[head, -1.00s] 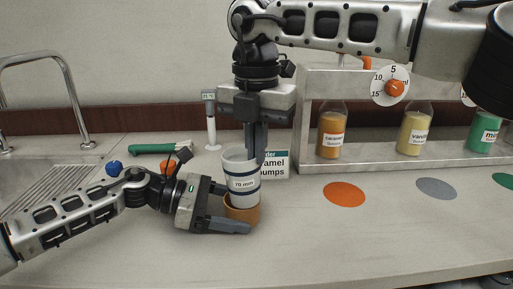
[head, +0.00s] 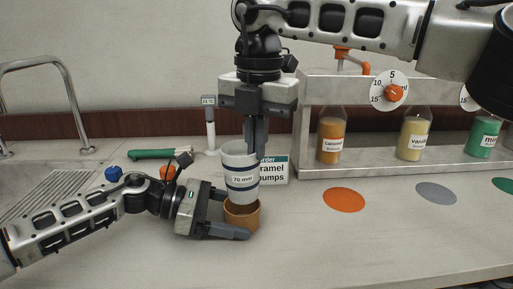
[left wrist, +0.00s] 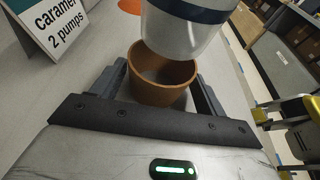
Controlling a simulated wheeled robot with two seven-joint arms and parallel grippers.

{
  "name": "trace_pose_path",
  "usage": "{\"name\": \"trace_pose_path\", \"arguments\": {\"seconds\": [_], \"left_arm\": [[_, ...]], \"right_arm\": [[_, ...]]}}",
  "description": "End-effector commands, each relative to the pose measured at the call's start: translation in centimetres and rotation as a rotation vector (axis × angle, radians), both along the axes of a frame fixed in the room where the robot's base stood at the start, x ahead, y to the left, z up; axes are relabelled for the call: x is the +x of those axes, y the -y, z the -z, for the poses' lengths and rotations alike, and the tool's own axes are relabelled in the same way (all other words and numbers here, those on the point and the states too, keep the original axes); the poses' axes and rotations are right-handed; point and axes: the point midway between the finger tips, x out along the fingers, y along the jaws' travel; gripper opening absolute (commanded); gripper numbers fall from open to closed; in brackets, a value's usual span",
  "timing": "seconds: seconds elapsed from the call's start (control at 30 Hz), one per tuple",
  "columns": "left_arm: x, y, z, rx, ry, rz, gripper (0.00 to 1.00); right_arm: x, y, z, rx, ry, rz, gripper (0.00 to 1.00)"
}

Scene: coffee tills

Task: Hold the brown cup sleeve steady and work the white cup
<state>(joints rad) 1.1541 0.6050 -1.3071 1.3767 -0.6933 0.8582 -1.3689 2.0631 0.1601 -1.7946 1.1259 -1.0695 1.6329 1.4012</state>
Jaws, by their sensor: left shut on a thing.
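The brown cup sleeve (head: 243,219) stands on the counter. My left gripper (head: 238,214) is shut around it from the left, one finger on each side. In the left wrist view the sleeve (left wrist: 158,92) shows its open mouth and part of its empty inside. The white cup (head: 238,187), with dark bands and a "70 mm" label, is just above the sleeve. In the left wrist view the cup (left wrist: 182,28) hangs over the sleeve's far side, its bottom clear of the inside. My right gripper (head: 258,150) points down and is shut on the cup's right wall at the rim.
A caramel pumps sign (head: 276,169) stands close behind the cup. A rack (head: 385,163) with syrup bottles is at the right, with coloured discs on the counter before it. A sink (head: 45,185) is at the left. The front counter is clear.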

Motion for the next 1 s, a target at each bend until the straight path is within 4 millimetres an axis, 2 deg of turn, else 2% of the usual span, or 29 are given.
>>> {"name": "trace_pose_path", "arguments": {"seconds": [0.3,0.33,0.4,0.43,0.77,0.87,1.0], "left_arm": [[0.0,0.0,0.0,0.000,0.000,0.000,0.37],[0.0,0.0,0.0,0.000,0.000,0.000,0.77],[0.0,0.0,0.0,0.000,0.000,0.000,0.96],[0.0,0.0,0.0,0.000,0.000,0.000,0.99],[0.0,-0.4,-0.1,0.000,0.000,-0.001,0.99],[0.1,-1.5,-0.4,0.000,0.000,-0.004,0.99],[0.1,-4.1,-1.2,0.000,0.001,-0.005,0.99]], "right_arm": [[0.0,0.0,-0.5,-0.001,0.000,0.000,0.00],[0.0,0.0,-0.5,-0.001,0.000,0.000,0.00],[0.0,0.0,-0.5,-0.001,0.000,0.000,0.00],[0.0,0.0,-0.5,-0.001,0.000,0.000,0.00],[0.0,0.0,-0.5,-0.001,0.000,0.000,0.00],[0.0,0.0,-0.5,-0.001,0.000,0.000,0.00],[0.0,0.0,-0.5,-0.001,0.000,0.000,0.00]]}}
